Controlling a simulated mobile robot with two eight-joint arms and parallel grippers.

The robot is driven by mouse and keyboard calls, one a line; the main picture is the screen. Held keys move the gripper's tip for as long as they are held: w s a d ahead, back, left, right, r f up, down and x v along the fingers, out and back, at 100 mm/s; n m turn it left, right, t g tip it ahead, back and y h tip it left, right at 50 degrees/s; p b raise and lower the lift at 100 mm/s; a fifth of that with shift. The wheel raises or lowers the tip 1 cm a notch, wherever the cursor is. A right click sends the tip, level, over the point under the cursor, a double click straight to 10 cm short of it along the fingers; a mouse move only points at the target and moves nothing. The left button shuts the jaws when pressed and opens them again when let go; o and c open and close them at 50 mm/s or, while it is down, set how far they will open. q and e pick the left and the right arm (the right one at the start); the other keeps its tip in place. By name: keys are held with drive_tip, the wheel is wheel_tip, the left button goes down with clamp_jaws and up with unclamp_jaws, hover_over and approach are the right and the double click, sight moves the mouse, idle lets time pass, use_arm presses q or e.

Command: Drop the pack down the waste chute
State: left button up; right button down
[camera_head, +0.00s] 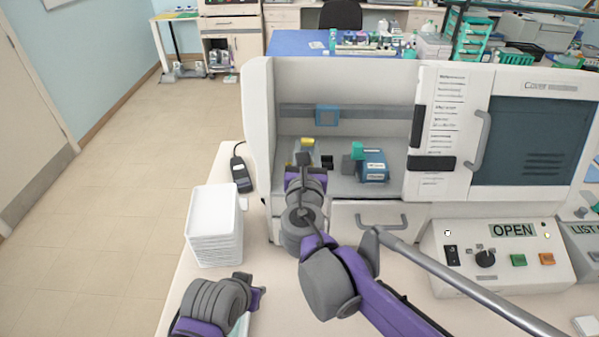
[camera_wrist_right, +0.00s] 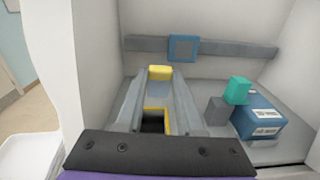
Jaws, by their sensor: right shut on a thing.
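A small yellow pack (camera_wrist_right: 160,73) sits between the tips of my right gripper (camera_wrist_right: 159,84), which is shut on it; the pack also shows in the head view (camera_head: 307,143). The right gripper (camera_head: 304,159) reaches into the open bay of the white machine. A dark opening with a yellow rim (camera_wrist_right: 154,121), which looks like the waste chute, shows between the fingers in the wrist view. The pack appears beyond it; the height between them is hard to tell. My left gripper (camera_head: 257,292) is at the lower left, its jaws not clear.
A blue labelled box (camera_head: 373,166), a teal block (camera_head: 357,150) and a grey block (camera_head: 348,165) stand right of the right gripper. White stacked trays (camera_head: 214,226) and a dark handheld device (camera_head: 241,174) are on the left. The bay walls are close to the gripper.

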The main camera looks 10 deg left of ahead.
use_arm(q)
drive_tip(key=shift+w, duration=0.1)
use_arm(e)
drive_tip(key=shift+w+f, duration=0.1)
drive_tip(key=shift+f, duration=0.55)
drive_tip(key=shift+c, duration=2.3)
unclamp_jaws()
use_arm(q)
drive_tip(key=shift+s+f+b, duration=0.6)
drive_tip(key=shift+s+f, duration=0.05)
drive_tip(key=shift+f, duration=0.2)
use_arm(e)
drive_tip(key=s+d, duration=0.1)
drive_tip(key=s, duration=0.9)
drive_tip(key=shift+s+d+r, duration=0.2)
drive_tip(key=shift+s+d, duration=0.15)
drive_tip(key=shift+d, duration=0.05)
